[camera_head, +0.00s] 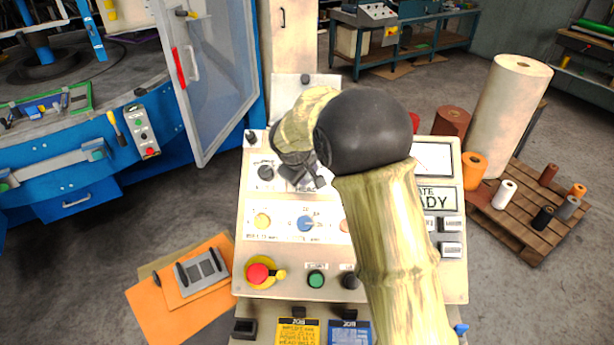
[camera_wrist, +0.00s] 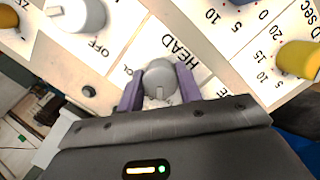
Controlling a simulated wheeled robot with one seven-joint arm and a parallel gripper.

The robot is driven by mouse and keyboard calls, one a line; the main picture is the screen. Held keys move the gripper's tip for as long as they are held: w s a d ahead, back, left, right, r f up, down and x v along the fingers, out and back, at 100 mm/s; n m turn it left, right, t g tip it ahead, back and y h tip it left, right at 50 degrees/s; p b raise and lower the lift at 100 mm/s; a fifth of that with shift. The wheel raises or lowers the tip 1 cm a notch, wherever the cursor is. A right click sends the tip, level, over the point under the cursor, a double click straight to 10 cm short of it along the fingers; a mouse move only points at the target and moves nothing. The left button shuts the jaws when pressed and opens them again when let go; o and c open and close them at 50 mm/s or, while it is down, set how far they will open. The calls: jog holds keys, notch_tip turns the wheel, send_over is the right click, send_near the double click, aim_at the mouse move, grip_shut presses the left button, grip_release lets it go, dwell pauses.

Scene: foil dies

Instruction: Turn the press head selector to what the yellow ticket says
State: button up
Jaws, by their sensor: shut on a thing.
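The press head selector is a round grey knob (camera_wrist: 160,78) beside the word HEAD in the wrist view. My gripper (camera_wrist: 160,88) has its two purple fingers on either side of the knob, shut on it. The knob's dark pointer line faces toward the gripper body. The position labels around it are mostly hidden by the fingers. In the head view my gripper (camera_head: 306,182) covers the knob on the sloping cream panel (camera_head: 455,280). The yellow ticket (camera_head: 298,333) is at the bottom edge, cut off; its small print is not clearly readable.
A blue ticket (camera_head: 350,333) sits right of the yellow one. Near the selector are a yellow knob (camera_head: 262,221), a blue knob (camera_head: 306,223), a red emergency button (camera_head: 258,273) and a green button (camera_head: 316,279). A white knob (camera_wrist: 78,12) is close by in the wrist view.

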jog(key=shift+n, duration=0.7)
jog(key=o, duration=1)
jog(key=b+v, duration=0.3)
jog(key=v, duration=1.4)
jog(key=shift+s+a+b, duration=0.25)
jog(key=shift+s+b, duration=0.05)
jog(key=shift+s, duration=0.05)
